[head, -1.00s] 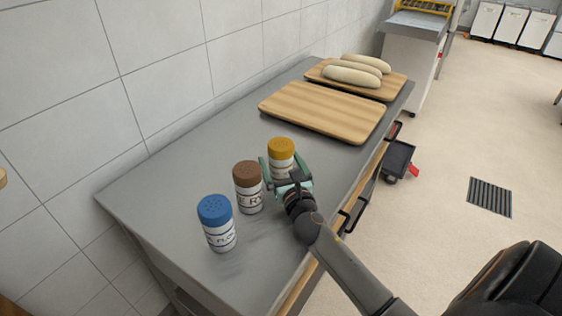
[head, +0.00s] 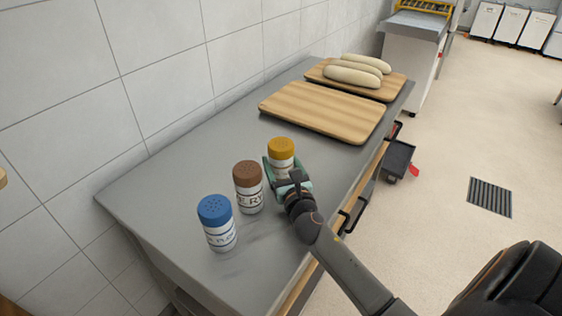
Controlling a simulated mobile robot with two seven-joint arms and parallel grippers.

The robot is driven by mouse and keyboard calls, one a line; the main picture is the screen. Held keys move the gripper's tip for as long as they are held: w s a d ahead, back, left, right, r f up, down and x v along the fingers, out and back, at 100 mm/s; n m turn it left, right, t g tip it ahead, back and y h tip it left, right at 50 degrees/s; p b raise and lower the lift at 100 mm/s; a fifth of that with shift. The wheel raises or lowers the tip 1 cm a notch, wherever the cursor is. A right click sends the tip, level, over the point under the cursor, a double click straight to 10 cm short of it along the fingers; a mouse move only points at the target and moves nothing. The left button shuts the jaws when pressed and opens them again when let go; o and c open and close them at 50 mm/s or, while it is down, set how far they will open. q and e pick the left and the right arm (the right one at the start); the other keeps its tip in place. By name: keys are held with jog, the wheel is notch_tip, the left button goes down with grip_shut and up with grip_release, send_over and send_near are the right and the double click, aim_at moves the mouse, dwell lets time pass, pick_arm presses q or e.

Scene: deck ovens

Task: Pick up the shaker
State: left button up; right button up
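Three shakers with white labelled bodies stand upright in a row on the grey counter (head: 175,190). The yellow-capped shaker (head: 281,149) is the farthest, the brown-capped shaker (head: 248,187) is in the middle, and the blue-capped shaker (head: 217,222) is the nearest. My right gripper (head: 284,168) comes in from the lower right. Its fingers are closed in on both sides of the yellow-capped shaker, below the cap, and partly hide its body. That shaker appears to be still standing on the counter. My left gripper is out of view.
An empty wooden board (head: 322,111) lies behind the shakers. A second board (head: 394,92) farther back holds pale dough loaves (head: 352,76). A tiled wall (head: 160,60) runs along the counter's left side. Drawer handles (head: 353,215) stick out on the right side.

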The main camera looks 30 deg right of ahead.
aim_at(280, 151)
jog(key=shift+r+p, duration=0.3)
jog(key=shift+r, duration=0.25)
notch_tip(280, 151, up, 3)
jog(key=shift+f+p, duration=0.15)
jog(key=shift+p, duration=0.65)
jog(key=s+d+r+p, duration=0.2)
jog(key=s+d+r, duration=0.3)
jog(key=s+r, duration=0.4)
jog(key=s, duration=0.4)
jog(key=shift+d+r+p, duration=0.15)
jog(key=shift+p, duration=0.25)
